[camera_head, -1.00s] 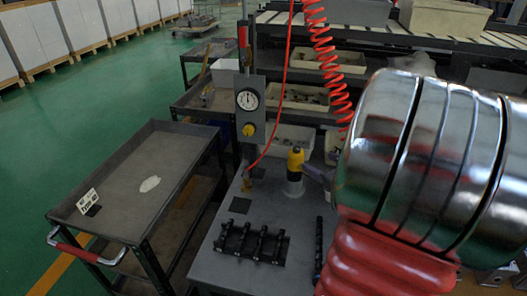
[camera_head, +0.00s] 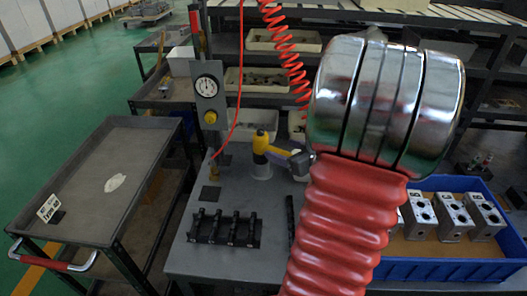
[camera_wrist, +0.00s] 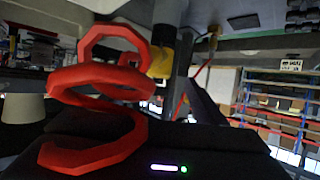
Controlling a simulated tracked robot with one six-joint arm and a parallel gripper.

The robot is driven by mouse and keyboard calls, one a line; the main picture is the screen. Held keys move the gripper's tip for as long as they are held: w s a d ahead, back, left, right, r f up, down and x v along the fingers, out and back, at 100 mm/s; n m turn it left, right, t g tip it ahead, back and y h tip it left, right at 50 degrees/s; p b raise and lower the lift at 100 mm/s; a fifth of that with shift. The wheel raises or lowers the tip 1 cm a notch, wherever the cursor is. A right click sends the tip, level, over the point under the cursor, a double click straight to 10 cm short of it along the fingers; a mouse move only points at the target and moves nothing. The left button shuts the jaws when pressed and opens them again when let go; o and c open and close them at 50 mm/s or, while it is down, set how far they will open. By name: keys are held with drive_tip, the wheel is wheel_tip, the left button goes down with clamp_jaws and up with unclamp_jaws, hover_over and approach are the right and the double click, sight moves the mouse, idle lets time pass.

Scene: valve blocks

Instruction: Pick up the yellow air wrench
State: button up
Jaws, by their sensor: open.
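The yellow air wrench (camera_head: 261,142) is upright on a pale round stand on the grey bench, just left of my arm in the head view. A yellow and grey part extends right from its upper end toward my arm; I cannot tell where wrench ends and gripper begins. In the wrist view, a yellow and black piece (camera_wrist: 161,58), likely the wrench, shows beyond a red coil. The black body of my gripper (camera_wrist: 165,152), with its lights, fills the bottom. My gripper is open; its fingertips are not clear, and no hold is visible.
A black rack (camera_head: 226,228) and a gauge post (camera_head: 208,95) stand on the bench. A blue crate (camera_head: 450,268) of metal valve blocks is at right. A grey cart (camera_head: 90,185) stands at left. A red coiled hose (camera_head: 285,45) hangs above the bench.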

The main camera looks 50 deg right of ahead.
sight(266, 143)
drive_tip(key=shift+x, duration=2.55)
drive_tip(key=shift+x, duration=2.6)
drive_tip(key=shift+a, duration=0.1)
drive_tip(key=shift+c, duration=0.2)
drive_tip(key=c, duration=1.3)
drive_tip(key=shift+r, duration=0.2)
drive_tip(key=shift+c, duration=1.3)
